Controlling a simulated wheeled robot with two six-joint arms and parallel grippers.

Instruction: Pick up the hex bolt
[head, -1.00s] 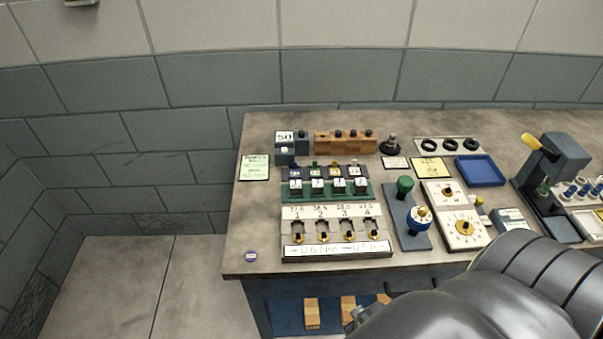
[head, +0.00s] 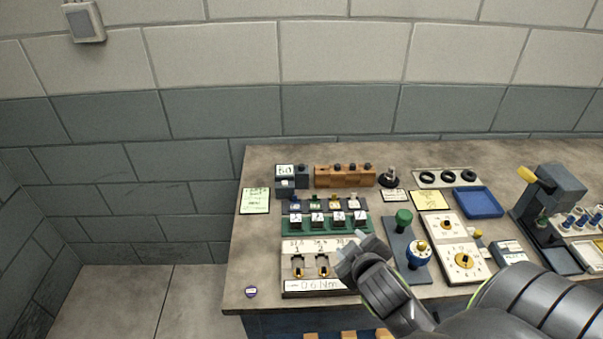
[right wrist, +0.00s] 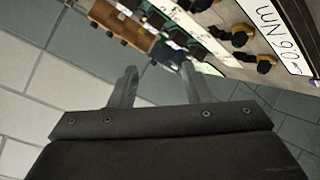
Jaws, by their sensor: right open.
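I cannot make out a hex bolt for certain in either view. A small grey metal piece on a dark round base (head: 389,178) stands at the back of the bench, right of a wooden block (head: 345,176) with several dark knobs; which of these is a bolt is too small to tell. The wooden block also shows in the right wrist view (right wrist: 124,27). My right gripper (head: 358,256) is open and empty, over the right part of the numbered station (head: 312,246), hiding its right-hand slots. The right wrist view shows its fingers (right wrist: 157,84) apart. My left gripper is out of view.
The bench (head: 262,225) is crowded. A green rack (head: 325,224), a blue tray (head: 478,202), a plate with black rings (head: 446,178), dial panels (head: 458,248) and a dark press (head: 553,195) stand on it. The bench's left front corner is mostly clear except for a small purple disc (head: 251,292).

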